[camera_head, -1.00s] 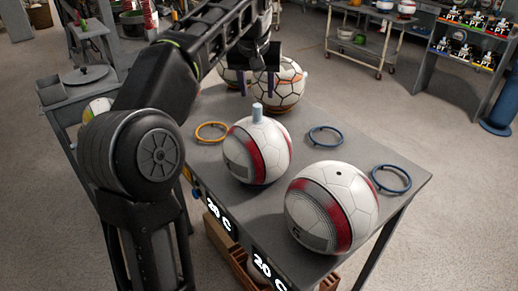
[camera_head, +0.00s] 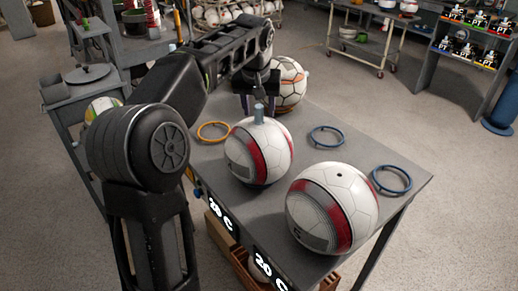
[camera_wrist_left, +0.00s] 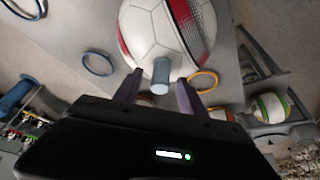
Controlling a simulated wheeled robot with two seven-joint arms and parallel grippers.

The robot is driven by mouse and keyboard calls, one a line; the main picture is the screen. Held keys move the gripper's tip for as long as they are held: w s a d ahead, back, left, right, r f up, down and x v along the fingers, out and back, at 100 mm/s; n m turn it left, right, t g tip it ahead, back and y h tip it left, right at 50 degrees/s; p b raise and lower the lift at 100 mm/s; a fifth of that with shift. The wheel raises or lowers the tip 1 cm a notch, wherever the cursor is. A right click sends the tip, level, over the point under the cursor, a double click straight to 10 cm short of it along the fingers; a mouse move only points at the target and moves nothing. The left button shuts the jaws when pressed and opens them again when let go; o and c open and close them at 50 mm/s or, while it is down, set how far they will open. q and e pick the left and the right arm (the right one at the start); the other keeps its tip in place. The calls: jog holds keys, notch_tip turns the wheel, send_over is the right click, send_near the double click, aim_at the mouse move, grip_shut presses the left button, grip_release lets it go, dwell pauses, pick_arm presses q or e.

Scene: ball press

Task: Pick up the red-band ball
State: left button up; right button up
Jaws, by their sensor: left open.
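Two white balls with red bands sit on the grey table (camera_head: 300,128). The farther red-band ball (camera_head: 258,158) has a short grey-blue cylinder (camera_head: 258,113) standing on top; the nearer red-band ball (camera_head: 332,208) has a small dark hole on top. My left gripper (camera_head: 257,103) is open, just behind and around the top of the cylinder in the head view. In the left wrist view, the cylinder (camera_wrist_left: 161,76) shows between its two spread fingers, with the ball (camera_wrist_left: 165,28) beyond. I cannot tell whether the fingers touch it. My right gripper is not in view.
An orange ring (camera_head: 213,131) and two blue rings (camera_head: 326,136) lie on the table. A white ball with orange and dark lines (camera_head: 290,84) stands behind my left gripper. A wooden crate (camera_head: 240,262) is below the table. A wheeled trolley (camera_head: 365,45) stands farther back.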

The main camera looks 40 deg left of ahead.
pick_arm(q)
jog(key=shift+f, duration=0.1)
jog(key=shift+c, duration=0.5)
grip_shut()
dwell(0.3)
dwell(0.9)
